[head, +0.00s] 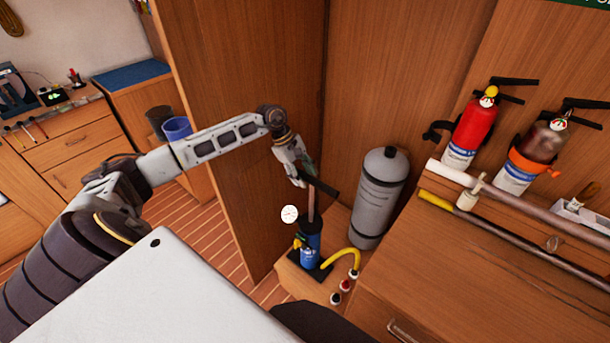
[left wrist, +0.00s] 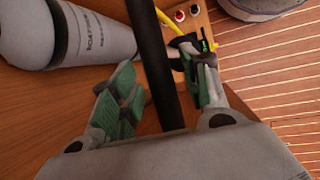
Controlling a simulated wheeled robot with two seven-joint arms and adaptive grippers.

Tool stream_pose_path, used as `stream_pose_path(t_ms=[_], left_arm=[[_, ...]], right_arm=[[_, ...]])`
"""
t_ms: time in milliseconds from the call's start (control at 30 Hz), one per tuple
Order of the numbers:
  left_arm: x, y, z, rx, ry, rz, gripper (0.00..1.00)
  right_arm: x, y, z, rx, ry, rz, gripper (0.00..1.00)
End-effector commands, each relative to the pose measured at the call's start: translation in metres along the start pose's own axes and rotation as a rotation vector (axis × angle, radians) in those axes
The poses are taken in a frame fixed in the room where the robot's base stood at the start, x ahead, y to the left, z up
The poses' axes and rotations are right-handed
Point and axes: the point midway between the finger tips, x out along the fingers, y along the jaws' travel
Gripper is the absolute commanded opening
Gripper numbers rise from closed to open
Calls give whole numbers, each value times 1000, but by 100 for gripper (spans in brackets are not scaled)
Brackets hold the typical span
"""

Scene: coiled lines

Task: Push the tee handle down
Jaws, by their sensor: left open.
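The black tee handle (head: 322,186) tops a raised metal shaft (head: 312,207) on a blue hand pump (head: 311,245) with a black foot, standing upright on a wooden ledge. My left gripper (head: 302,178) is at the handle, pointing down from above. In the left wrist view the tee handle (left wrist: 152,55) runs as a dark bar between the green-padded fingers of my open left gripper (left wrist: 162,98). Contact with the pads cannot be told. The gripper hides part of the handle in the head view. My right gripper is out of view.
A grey cylinder (head: 380,195) stands close right of the pump. A yellow hose (head: 346,258) and round gauge (head: 289,214) are beside it. A wooden partition (head: 250,120) rises behind. Fire extinguishers (head: 472,128) hang at right.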

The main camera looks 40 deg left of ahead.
Motion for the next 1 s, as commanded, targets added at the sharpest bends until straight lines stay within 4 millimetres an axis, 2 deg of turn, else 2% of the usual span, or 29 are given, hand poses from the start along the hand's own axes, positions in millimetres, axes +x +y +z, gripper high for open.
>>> stream_pose_path(t_ms=[200,500,867,1000], left_arm=[[10,0,0,0,0,-1,46],[11,0,0,0,1,-1,46],[11,0,0,0,1,0,1],[11,0,0,0,1,0,0]], right_arm=[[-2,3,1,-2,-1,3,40],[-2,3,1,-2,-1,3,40],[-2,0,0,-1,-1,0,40],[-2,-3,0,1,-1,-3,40]])
